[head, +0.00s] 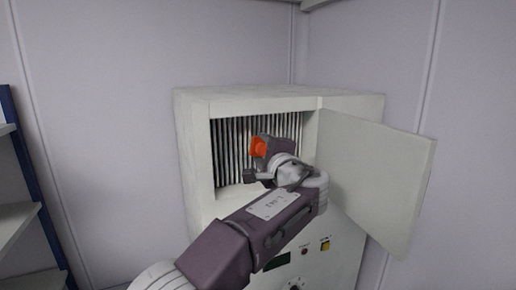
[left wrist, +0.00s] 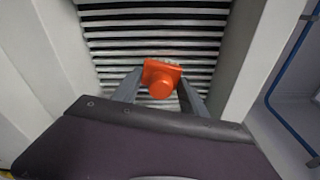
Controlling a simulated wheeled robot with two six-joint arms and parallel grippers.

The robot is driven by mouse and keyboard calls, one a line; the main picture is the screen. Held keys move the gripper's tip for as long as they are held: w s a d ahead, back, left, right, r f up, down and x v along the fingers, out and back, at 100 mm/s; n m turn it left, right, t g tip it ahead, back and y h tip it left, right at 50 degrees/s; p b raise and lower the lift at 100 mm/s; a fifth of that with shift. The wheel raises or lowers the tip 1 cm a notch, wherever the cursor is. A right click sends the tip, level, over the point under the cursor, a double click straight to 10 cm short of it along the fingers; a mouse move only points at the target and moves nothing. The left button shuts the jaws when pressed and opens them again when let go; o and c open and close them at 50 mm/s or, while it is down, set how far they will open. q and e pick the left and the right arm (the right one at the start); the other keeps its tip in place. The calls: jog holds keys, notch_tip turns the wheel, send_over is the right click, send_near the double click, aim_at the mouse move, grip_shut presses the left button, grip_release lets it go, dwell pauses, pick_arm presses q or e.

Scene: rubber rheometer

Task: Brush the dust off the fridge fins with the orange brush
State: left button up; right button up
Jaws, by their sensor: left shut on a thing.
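The orange brush (head: 259,147) is held in front of the fridge fins in the head view; it also shows in the left wrist view (left wrist: 161,78). My left gripper (head: 262,165) is shut on it, with a finger on each side of the brush in the left wrist view (left wrist: 158,88). The fins (head: 228,140) are thin parallel plates inside the open compartment; in the left wrist view (left wrist: 150,40) they fill the space behind the brush. I cannot tell whether the bristles touch the fins. Dust is not clearly visible. My right gripper is not in view.
The white fridge cabinet (head: 195,150) has its door (head: 375,170) swung open to the right, beside my left arm. A panel with a yellow button (head: 325,245) lies below. Blue-framed shelves (head: 30,185) stand at the far left. The compartment walls bound the fins closely.

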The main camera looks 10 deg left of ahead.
pick_arm(q)
jog(key=shift+s, duration=0.1)
jog(key=shift+s+d+f+b, duration=0.15)
jog(key=shift+s+b, duration=0.15)
jog(key=shift+b, duration=0.05)
jog(key=b+v, duration=0.1)
jog(key=v, duration=0.4)
jog(key=shift+w+d, duration=0.15)
jog(key=shift+d, duration=0.05)
jog(key=b+v, duration=0.1)
jog(key=v, duration=0.2)
jog(key=shift+d, duration=0.25)
